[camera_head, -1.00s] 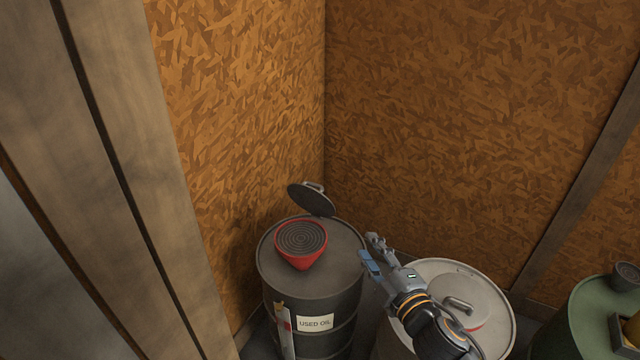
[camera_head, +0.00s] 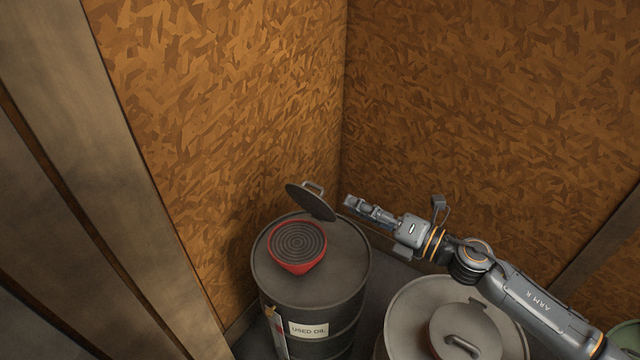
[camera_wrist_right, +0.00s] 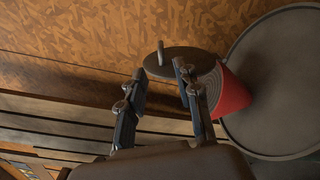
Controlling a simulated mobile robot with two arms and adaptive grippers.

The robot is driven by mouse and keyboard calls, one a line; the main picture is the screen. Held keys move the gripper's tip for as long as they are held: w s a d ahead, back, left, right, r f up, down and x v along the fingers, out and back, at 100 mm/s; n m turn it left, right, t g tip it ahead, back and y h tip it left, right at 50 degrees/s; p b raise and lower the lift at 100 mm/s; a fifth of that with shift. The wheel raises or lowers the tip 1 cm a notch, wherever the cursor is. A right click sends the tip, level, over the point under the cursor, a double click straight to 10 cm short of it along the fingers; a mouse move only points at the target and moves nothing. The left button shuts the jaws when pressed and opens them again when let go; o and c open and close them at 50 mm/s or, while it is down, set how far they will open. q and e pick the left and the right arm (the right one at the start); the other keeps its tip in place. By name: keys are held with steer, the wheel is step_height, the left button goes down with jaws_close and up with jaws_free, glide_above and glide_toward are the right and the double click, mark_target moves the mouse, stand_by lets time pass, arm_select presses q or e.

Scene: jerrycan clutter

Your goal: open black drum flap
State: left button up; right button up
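The black drum (camera_head: 330,270) with a "USED OIL" label stands below the wall corner in the head view. A red funnel (camera_head: 297,268) with a ridged dark inside sits on its top. The round dark flap (camera_head: 311,203) with a handle stands tilted up behind the funnel, so it is open. My right gripper (camera_head: 349,203) is just right of the flap in the head view. In the right wrist view its fingers (camera_wrist_right: 157,82) are spread with nothing between them; the flap (camera_wrist_right: 182,60) and funnel (camera_wrist_right: 233,95) show beyond. My left gripper is not in view.
A light grey drum (camera_head: 400,320) with a handled lid (camera_head: 465,333) stands right of the black drum, under my right arm. A green drum (camera_head: 627,337) shows at the right edge. Board walls (camera_head: 480,110) close in behind.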

mark_target(318, 186)
steer(key=x, duration=1)
steer(key=shift+w+a, duration=0.1)
steer(key=shift+w, duration=0.1)
jaws_close()
